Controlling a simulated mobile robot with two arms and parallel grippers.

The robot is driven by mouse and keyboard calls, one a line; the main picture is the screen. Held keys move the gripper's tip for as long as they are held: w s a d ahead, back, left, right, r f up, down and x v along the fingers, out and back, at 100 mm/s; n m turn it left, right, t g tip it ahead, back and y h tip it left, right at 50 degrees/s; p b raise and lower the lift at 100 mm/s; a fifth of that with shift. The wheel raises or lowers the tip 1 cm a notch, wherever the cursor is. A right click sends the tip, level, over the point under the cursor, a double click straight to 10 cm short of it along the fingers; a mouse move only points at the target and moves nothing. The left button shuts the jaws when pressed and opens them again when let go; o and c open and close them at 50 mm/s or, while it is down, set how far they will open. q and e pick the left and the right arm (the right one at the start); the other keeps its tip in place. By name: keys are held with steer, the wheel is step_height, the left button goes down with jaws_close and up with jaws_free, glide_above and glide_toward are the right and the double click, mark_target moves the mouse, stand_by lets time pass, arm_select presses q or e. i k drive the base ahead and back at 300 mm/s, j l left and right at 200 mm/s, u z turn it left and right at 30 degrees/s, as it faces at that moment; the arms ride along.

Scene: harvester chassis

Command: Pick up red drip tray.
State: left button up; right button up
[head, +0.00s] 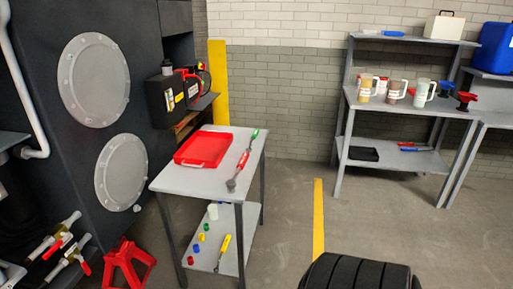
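The red drip tray (204,149) is a shallow rectangular tray. It lies flat on the top of a small grey table (190,181) left of the middle in the head view. Neither of my grippers shows in the head view, and nothing is touching the tray.
A long tool (242,163) lies right of the tray on the same table. Small coloured parts and a yellow tool (222,253) lie on its lower shelf. A red jack stand (128,266) is at front left, a black tyre (358,272) at front. Open floor lies right of the table.

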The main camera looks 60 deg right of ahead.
mark_target(207, 149)
steer(key=z, duration=1.55)
steer(key=i+j, duration=0.25)
